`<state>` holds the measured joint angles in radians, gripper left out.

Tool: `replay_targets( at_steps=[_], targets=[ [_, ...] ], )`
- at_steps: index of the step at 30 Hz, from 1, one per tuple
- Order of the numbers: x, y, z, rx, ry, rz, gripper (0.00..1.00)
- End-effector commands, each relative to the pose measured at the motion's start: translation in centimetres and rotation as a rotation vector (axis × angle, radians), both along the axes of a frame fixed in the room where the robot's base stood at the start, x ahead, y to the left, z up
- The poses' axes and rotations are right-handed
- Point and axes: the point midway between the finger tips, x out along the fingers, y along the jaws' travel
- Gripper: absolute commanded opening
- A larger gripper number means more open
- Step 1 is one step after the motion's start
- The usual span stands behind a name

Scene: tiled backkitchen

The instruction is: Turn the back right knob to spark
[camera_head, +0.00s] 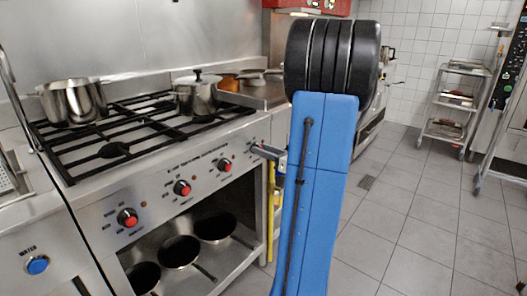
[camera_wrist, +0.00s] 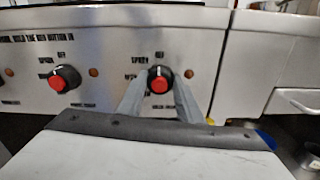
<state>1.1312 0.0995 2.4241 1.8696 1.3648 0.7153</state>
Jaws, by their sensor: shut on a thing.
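In the wrist view, the rightmost knob (camera_wrist: 160,84) has a red face and a dark rim, and sits near the right end of the stove's front panel. My gripper (camera_wrist: 160,88) has one grey finger on each side of this knob and is shut on it. In the head view, my gripper (camera_head: 266,151) is against the right end of the panel and hides that knob. "OFF" stands above the knob, with smaller labels at its upper left. The knob's pointer direction cannot be made out.
Another red knob (camera_wrist: 65,79) is left of the gripped one. The stove top (camera_head: 117,150) bears an open pot (camera_head: 73,103) and a lidded pot (camera_head: 196,96). Pans (camera_head: 180,252) lie on the shelf below. Tiled floor (camera_head: 420,235) is clear at right, before a trolley (camera_head: 452,103).

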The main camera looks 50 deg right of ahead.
Motion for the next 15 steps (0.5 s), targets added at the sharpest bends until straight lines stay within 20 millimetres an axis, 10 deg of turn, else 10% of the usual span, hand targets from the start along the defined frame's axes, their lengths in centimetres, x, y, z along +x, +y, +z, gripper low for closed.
replay_targets(
  at_steps=[15],
  targets=[
    [-0.03, 0.14, -0.05, -0.38, -0.029, -0.001, 0.1]
  ],
)
